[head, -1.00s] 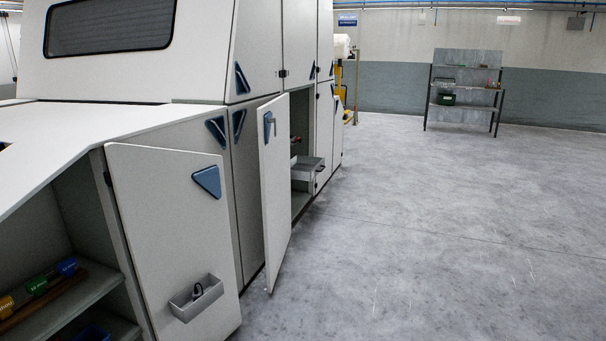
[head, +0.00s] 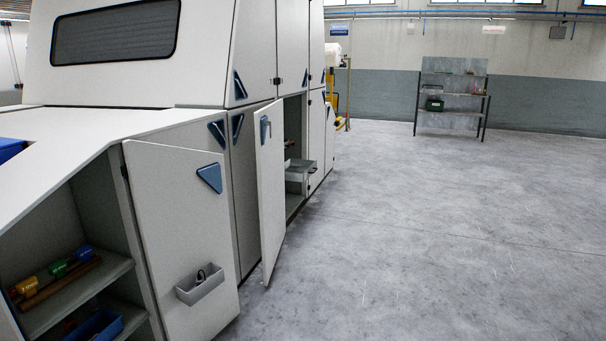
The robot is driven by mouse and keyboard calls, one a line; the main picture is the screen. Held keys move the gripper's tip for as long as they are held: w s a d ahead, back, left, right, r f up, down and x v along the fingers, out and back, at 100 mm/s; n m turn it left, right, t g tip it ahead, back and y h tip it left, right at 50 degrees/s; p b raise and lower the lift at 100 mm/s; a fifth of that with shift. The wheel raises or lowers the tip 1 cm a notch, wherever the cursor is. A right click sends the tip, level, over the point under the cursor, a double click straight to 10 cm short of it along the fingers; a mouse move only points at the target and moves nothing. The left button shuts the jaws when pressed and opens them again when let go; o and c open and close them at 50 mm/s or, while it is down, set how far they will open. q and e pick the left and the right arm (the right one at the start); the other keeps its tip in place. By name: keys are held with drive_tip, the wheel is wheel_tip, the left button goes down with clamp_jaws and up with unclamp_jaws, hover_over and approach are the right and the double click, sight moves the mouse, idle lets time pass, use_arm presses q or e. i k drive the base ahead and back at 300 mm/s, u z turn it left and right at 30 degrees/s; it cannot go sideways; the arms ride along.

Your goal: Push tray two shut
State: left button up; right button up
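A grey tray (head: 299,172) sticks out of an open compartment in the white machine's side, behind an open door. I cannot read a number on it, so I cannot tell whether it is tray two. The door (head: 271,190) with a blue handle stands ajar in front of the compartment and hides part of it. Neither of my grippers is in view.
A nearer open door (head: 181,235) carries a small grey bin (head: 200,287). Beside it, an open cupboard holds coloured rolls (head: 58,269) and a blue box (head: 96,325). A shelf rack (head: 451,103) stands by the far wall. The floor (head: 430,230) at right is clear.

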sight(295, 169)
drive_tip(key=z, duration=0.1)
drive_tip(key=i, duration=0.9)
drive_tip(key=u, duration=0.05)
